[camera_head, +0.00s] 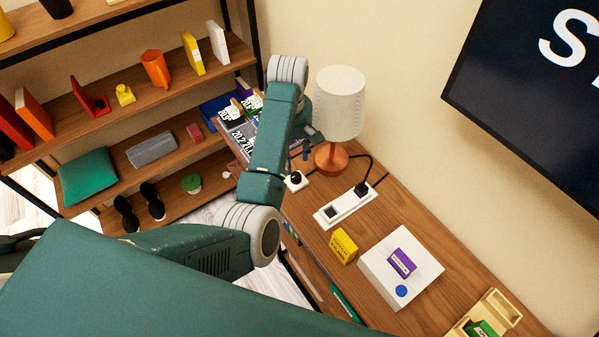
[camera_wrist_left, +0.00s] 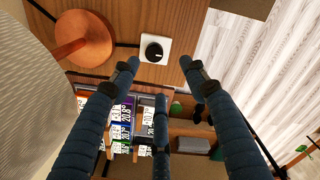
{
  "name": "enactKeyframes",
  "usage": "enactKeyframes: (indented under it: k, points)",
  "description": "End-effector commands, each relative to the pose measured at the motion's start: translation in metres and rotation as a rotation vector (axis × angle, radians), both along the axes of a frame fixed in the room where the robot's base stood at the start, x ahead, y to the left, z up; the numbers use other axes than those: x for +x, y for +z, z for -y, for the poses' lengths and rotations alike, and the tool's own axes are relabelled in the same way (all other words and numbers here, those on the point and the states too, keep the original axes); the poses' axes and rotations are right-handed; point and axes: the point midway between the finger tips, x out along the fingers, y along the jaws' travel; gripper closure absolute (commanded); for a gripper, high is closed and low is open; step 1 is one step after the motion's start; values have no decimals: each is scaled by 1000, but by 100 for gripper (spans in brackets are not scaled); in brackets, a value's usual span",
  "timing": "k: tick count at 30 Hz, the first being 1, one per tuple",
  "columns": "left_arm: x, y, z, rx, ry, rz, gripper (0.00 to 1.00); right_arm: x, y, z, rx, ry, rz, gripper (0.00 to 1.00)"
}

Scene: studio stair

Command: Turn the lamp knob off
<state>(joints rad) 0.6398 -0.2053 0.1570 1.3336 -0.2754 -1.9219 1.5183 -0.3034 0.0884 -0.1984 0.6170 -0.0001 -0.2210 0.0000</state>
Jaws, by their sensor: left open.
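The lamp knob is a round black dial on a square white plate on the wooden desk; it shows in the head view (camera_head: 295,178) and in the left wrist view (camera_wrist_left: 154,49). The lamp (camera_head: 339,103) has a white shade and a copper-coloured base (camera_wrist_left: 84,40), and stands behind the knob. My left gripper (camera_wrist_left: 160,64) is open and empty. In the head view my left arm partly hides the gripper (camera_head: 306,148). My right gripper is not in view.
A power strip (camera_head: 333,213) with a black plug lies in front of the lamp, its cable curving behind. A yellow box (camera_head: 343,246) and a white box (camera_head: 385,285) with a purple block stand nearer. A shelf unit (camera_head: 130,105) stands left; a wall screen hangs right.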

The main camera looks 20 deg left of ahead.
Motion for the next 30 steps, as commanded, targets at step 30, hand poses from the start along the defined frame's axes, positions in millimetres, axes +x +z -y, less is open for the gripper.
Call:
enactKeyframes:
  k: [30]
  points:
    - [9,-95,10,-8,67,-14,55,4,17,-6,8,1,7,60]
